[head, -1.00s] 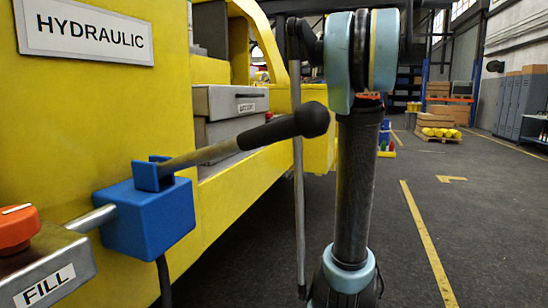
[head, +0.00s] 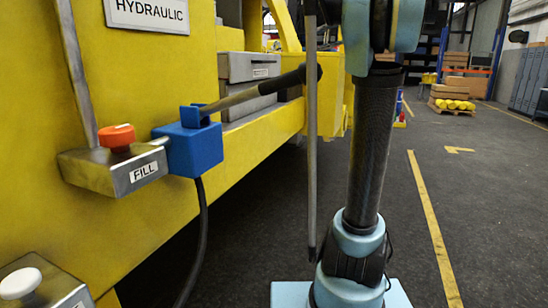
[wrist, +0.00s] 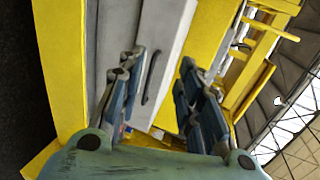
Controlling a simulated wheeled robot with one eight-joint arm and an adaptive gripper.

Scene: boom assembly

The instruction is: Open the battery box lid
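The grey battery box (head: 235,104) stands on the yellow machine, left of my arm in the head view. Its lid (head: 236,66) has a small label on the front and looks closed. In the wrist view, a long grey panel that looks like the box (wrist: 165,50) runs between my fingers, with a dark bar handle (wrist: 151,78) on it. My gripper (wrist: 163,88) is open and empty, its two fingers apart on either side of the handle. I cannot tell how far the fingertips are from the panel.
A lever with a black grip (head: 285,82) sticks out from a blue block (head: 195,150) across the front of the box. An orange knob (head: 116,136) sits on the FILL block (head: 125,172). A black hose (head: 199,225) hangs below. The floor (head: 480,210) at right is clear.

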